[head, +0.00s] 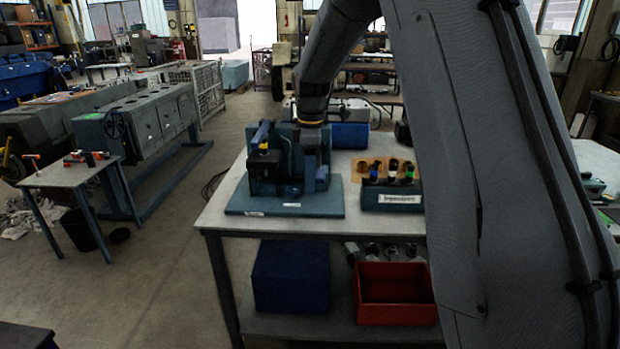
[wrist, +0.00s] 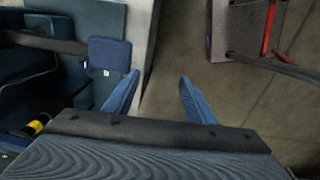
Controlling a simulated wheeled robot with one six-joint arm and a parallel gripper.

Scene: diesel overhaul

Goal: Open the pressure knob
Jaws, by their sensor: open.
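A blue test stand (head: 255,180) with a wide base plate (head: 270,208) stands at the left of the worktable. It carries a dark block with a blue lever (head: 262,132). In the wrist view, a blue pad (wrist: 108,56) on a dark bar lies left of my fingers, and a yellow and black part (wrist: 36,125) shows at lower left. I cannot tell which part is the pressure knob. My gripper (head: 316,178) is at the right side of the stand, partly merging with it in view. In the wrist view my gripper (wrist: 160,95) is open, with nothing between its fingers.
A blue-grey block with coloured caps (head: 392,197) stands on the worktable (head: 215,215) right of the stand. A blue box (head: 350,135) is behind. A red bin (head: 396,312) and blue crate (head: 290,277) are on the lower shelf.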

